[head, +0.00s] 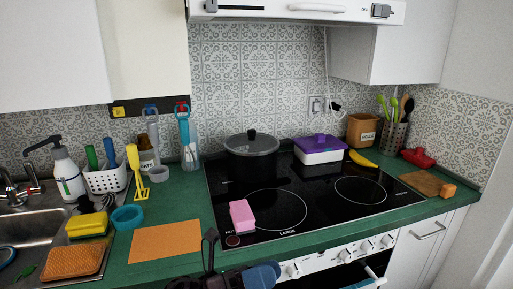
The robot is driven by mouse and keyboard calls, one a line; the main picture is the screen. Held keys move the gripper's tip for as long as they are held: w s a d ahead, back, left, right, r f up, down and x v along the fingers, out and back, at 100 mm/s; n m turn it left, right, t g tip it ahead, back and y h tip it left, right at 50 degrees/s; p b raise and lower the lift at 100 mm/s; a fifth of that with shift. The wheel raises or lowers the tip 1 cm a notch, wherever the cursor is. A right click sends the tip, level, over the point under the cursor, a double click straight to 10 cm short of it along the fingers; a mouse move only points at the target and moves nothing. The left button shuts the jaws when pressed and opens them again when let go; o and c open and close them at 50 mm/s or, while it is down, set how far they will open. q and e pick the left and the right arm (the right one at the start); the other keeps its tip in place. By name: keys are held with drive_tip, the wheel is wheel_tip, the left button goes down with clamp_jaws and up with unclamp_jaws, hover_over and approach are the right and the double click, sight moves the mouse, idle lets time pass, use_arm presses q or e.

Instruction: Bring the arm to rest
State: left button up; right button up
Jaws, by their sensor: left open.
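My left gripper (228,264) shows at the bottom middle of the head view, at the front edge of the green counter. It is dark with a blue part, and its jaws are open. I see nothing between them. One dark finger points up beside the right edge of an orange mat (166,241). The lower part of the gripper and most of the arm are cut off by the frame. My right gripper is not in view.
A pink block (241,216) lies on the black cooktop (311,222) near the gripper. A black pot (251,158) and a purple-lidded container (320,150) stand behind. A blue bowl (127,217), yellow sponge (87,225) and sink (30,228) are left. The oven front is below right.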

use_arm(q)
drive_tip(key=a+f+n+t+y, duration=0.6)
drive_tip(key=a+n+t+y, duration=0.15)
drive_tip(key=n, duration=0.65)
drive_tip(key=a+f+n+t+y, duration=0.6)
drive_tip(key=a+f+n+t, duration=0.15)
drive_tip(key=n, duration=0.55)
drive_tip(key=s+a+f+n+g+y, duration=0.6)
drive_tip(key=s+a+f+n+y, duration=0.2)
drive_tip(key=s+a+f+n, duration=0.6)
drive_tip(key=s+n, duration=0.1)
drive_tip(key=s, duration=0.1)
drive_tip(key=shift+s+f, duration=0.3)
drive_tip(key=shift+f, duration=0.05)
drive_tip(key=shift+d, duration=0.1)
idle(2.1)
